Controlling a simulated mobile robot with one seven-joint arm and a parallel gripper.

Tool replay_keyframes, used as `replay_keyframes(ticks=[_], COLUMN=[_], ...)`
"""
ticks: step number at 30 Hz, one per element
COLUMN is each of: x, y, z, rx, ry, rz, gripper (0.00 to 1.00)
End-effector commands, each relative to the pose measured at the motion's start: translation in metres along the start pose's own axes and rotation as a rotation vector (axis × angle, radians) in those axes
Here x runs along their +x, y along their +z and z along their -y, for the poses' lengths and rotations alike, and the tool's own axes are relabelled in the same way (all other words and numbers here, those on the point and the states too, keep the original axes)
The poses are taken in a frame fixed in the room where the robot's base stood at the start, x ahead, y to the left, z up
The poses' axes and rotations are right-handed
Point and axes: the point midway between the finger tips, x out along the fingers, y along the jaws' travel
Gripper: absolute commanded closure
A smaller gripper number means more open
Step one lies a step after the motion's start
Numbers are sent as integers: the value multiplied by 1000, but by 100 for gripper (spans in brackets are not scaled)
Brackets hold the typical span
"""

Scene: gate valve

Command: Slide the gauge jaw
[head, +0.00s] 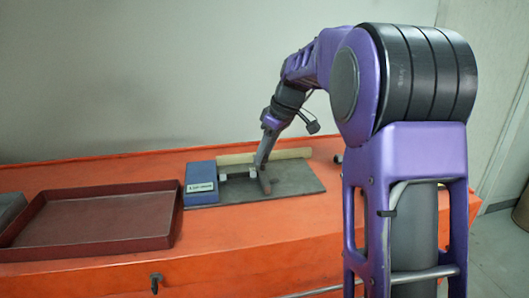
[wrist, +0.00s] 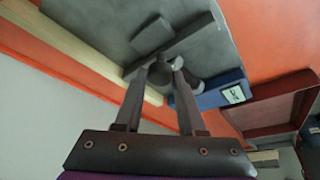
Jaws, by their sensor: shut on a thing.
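The gauge has a blue block (head: 201,183) with a white label; the block also shows in the wrist view (wrist: 222,92). A light grey piece (head: 238,172) reaches from the block toward the gauge jaw. The jaw seems to be the dark bar (wrist: 190,41) lying across the grey plate in the wrist view. My gripper (head: 264,172) points down over the plate, right of the blue block. In the wrist view its fingertips (wrist: 160,72) are shut on a small dark round part at the bar, seemingly the jaw's knob. The fingers partly hide the contact.
The grey plate (head: 300,179) lies on an orange bench (head: 230,245). A pale wooden strip (head: 290,154) runs along the plate's back edge. A dark red tray (head: 95,214) stands at the left. A small dark clamp (head: 156,282) shows at the bench front.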

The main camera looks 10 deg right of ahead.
Motion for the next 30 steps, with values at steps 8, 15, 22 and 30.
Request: replay_keyframes(ticks=[8, 15, 22, 30], x=[0, 0, 0, -14], y=[0, 0, 0, 28], z=[0, 0, 0, -32], rx=[0, 0, 0, 8], ry=[0, 1, 1, 4], rz=[0, 0, 0, 3], gripper=[100, 100, 100, 100])
